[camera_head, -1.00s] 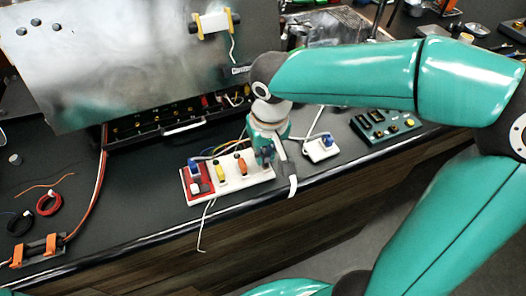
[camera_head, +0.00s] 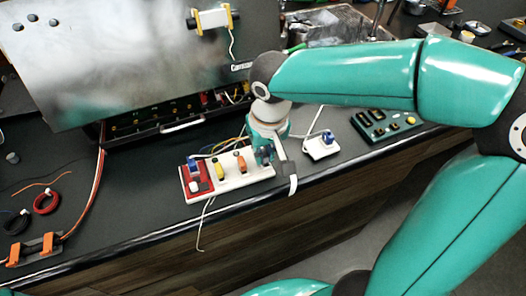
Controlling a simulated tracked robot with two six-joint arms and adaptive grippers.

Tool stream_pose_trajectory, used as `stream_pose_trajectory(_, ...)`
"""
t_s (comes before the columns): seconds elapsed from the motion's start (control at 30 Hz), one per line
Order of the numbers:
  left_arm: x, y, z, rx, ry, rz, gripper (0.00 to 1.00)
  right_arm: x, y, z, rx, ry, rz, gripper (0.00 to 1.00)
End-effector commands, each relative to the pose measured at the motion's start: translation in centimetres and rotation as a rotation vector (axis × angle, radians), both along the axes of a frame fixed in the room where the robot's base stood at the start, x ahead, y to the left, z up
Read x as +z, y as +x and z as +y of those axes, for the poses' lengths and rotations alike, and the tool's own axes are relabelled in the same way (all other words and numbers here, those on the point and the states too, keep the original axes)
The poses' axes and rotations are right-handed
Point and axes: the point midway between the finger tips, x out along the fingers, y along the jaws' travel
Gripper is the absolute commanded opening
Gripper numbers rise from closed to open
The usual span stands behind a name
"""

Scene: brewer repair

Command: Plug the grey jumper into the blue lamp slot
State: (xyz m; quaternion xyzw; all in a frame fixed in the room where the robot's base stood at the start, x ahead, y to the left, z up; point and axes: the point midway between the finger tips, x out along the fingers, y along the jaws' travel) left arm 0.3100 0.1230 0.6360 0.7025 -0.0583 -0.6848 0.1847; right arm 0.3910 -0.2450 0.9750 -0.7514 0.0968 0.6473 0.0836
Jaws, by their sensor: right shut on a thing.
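A white board (camera_head: 232,182) with a red left end (camera_head: 188,186) lies near the bench's front edge. A blue plug (camera_head: 194,167), a yellow plug (camera_head: 220,171) and an orange plug (camera_head: 239,163) stand upright on it. My right gripper (camera_head: 268,158) points down at the board's right end. It is shut on a small dark grey piece, apparently the grey jumper (camera_head: 263,156), mostly hidden by the fingers. I cannot tell whether the piece sits in a slot or just above the board. My left gripper is not in view.
A small white block with a blue top (camera_head: 322,147) stands right of the gripper. A dark panel with knobs (camera_head: 384,124) lies farther right. An open dark case (camera_head: 160,122) with a metal lid stands behind. Red and black cable rings (camera_head: 46,203) lie at left.

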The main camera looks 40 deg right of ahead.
Motion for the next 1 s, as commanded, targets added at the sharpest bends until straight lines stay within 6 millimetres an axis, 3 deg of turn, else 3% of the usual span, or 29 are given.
stream_pose_trajectory(0.8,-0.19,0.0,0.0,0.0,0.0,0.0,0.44,-0.04,0.05,0.06,0.001,0.001,-0.001,0.0)
stream_pose_trajectory(0.83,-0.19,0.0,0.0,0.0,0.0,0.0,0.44,-0.04,0.05,0.06,0.001,0.001,-0.001,0.18)
stream_pose_trajectory(1.0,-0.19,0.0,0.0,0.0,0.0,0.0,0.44,-0.04,0.05,0.06,0.001,0.001,-0.001,0.44)
